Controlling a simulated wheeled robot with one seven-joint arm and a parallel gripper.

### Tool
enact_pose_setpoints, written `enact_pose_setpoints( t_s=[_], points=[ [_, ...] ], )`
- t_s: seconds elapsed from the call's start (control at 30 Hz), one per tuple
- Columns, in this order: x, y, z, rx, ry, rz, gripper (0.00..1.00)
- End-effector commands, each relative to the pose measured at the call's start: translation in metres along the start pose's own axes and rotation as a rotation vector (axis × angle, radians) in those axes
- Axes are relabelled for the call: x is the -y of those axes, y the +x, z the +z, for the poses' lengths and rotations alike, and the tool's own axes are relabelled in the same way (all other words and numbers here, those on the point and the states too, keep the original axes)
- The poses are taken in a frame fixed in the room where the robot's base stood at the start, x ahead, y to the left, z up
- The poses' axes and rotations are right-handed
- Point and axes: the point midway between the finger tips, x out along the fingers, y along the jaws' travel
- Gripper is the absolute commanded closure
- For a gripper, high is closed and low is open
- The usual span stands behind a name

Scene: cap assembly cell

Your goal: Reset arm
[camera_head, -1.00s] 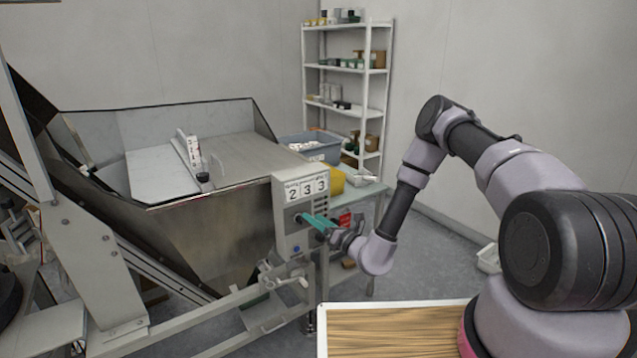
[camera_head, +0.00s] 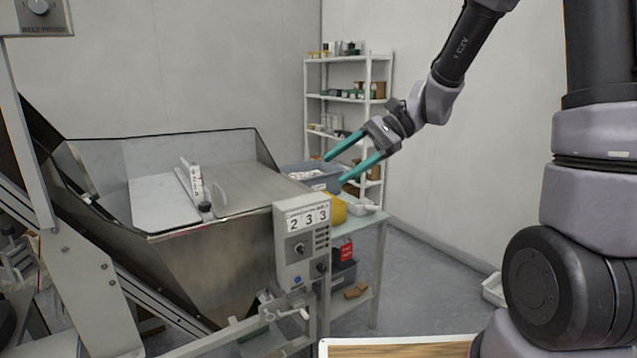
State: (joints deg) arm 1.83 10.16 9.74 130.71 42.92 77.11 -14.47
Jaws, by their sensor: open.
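My gripper (camera_head: 345,170) is raised in the middle right of the view. Its two teal fingers are spread apart with nothing between them, pointing left and down. It appears in front of the shelf and above the control box (camera_head: 303,240) marked 2 3 3, apart from the box. The box's knobs and blue button are in plain view. My arm rises from the lower right, and its upper part runs out of the top of the picture.
A metal hopper (camera_head: 215,255) fills the left. Behind the box, a green-topped table (camera_head: 365,222) carries a yellow bin (camera_head: 358,206) and a grey crate (camera_head: 318,177). A white shelf (camera_head: 312,95) stands at the back. A wooden board (camera_head: 400,350) is at the bottom. Floor shows at the right.

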Motion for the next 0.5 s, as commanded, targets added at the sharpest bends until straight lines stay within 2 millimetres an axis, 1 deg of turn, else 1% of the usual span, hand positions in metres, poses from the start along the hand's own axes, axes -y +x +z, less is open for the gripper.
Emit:
enact_pose_setpoints(
  t_s=[0.03,0.1,0.27,0.5],
  points=[
    [-0.007,-0.014,0.01,-0.067,-0.059,0.029,0.33],
    [-0.02,-0.031,0.019,-0.157,-0.13,0.072,0.33],
    [-0.046,-0.074,0.035,-0.374,-0.286,0.155,0.33],
    [-0.082,-0.143,0.058,-0.718,-0.495,0.238,0.33]
  ],
)
